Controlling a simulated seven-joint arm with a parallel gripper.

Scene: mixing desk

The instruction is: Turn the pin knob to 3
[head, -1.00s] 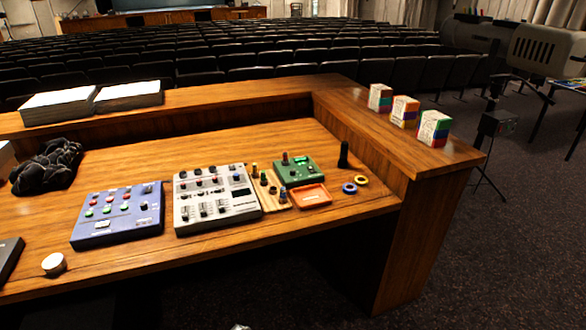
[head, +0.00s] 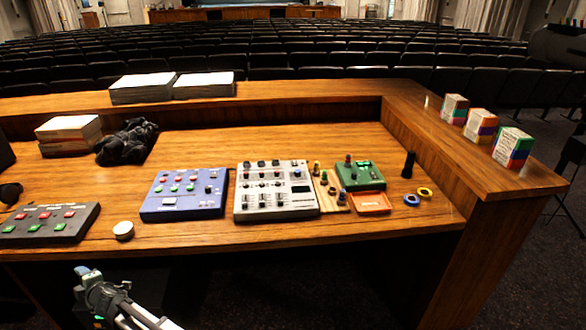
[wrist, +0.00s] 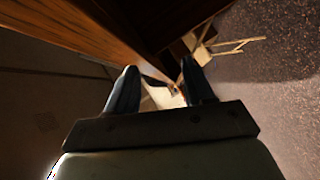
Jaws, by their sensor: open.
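Several knobbed devices lie on the wooden desk. A blue-violet box (head: 185,194) has coloured buttons and a few knobs. A pale grey mixer (head: 275,190) has many dark knobs and a small screen. A narrow wooden board (head: 329,191) carries several small posts or knobs. A green box (head: 360,176) has an upright reddish-topped knob and a green display. I cannot tell which knob is the pin knob, nor read any setting. My gripper (wrist: 158,82) shows two dark fingers apart, with nothing between them. My arm is low at the front left, apart from the devices.
An orange tray (head: 372,203), two rings (head: 418,196) and a black upright post (head: 408,165) lie right of the devices. A dark button box (head: 48,222) and a white round puck (head: 123,230) are at left. A raised ledge (head: 300,95) runs behind.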

